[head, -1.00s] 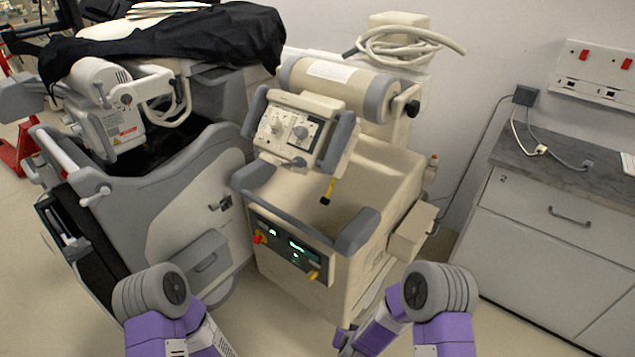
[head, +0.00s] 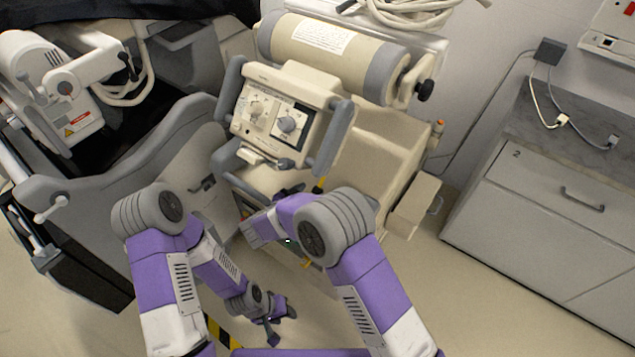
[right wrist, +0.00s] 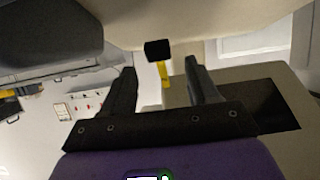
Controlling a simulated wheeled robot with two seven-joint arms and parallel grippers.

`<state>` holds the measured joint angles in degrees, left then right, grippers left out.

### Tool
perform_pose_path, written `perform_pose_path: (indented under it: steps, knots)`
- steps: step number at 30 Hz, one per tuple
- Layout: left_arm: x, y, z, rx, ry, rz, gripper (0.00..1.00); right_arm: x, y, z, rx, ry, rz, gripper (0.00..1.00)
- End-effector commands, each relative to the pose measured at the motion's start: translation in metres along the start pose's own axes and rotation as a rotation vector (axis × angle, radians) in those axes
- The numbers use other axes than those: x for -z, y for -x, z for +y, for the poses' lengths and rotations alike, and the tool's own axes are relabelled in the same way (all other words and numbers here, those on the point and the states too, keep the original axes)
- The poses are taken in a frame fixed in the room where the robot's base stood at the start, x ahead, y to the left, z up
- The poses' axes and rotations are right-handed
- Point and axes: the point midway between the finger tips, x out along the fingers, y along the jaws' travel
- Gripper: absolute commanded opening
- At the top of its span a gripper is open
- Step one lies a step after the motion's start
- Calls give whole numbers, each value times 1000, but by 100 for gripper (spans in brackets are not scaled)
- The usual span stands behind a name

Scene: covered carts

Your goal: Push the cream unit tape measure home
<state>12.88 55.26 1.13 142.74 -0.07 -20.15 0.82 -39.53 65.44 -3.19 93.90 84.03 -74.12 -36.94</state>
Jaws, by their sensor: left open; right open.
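The cream unit (head: 385,150) stands in the middle of the head view. Its tape measure shows there as a short yellow strip (head: 320,184), partly hidden by my right arm. In the right wrist view the tape measure has a yellow strip (right wrist: 164,74) and a black block (right wrist: 158,50) at one end. My right gripper (right wrist: 162,77) is open, its fingers on either side of the yellow strip in the picture; I cannot tell whether it touches. In the head view the right gripper (head: 290,190) is dark and partly hidden. My left gripper (head: 280,320) is open and low, apart from the unit.
A grey machine (head: 110,160) under a black cover stands at the left. A control panel (head: 280,118) with grey handles is above the tape. A grey counter (head: 560,190) with drawers stands at the right. Floor is open between unit and counter.

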Motion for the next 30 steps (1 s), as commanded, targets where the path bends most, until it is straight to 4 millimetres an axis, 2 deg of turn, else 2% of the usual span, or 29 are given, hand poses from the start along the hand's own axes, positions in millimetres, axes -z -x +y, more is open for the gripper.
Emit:
perform_pose_path:
  steps: [3, 9, 20, 30]
  knots:
    - [0, -7, -3, 0, 0, 0, 43, -2, -22, 0, -2, -2, -1, 60]
    - [1, -11, -4, 0, 0, 0, 43, -2, -45, 0, -1, -1, -1, 60]
    - [1, -12, -4, 0, 0, 1, 43, 0, -50, 0, 1, 0, -1, 60]
    - [1, -12, -4, 0, 0, 1, 43, 0, -50, 0, 1, 0, -1, 8]
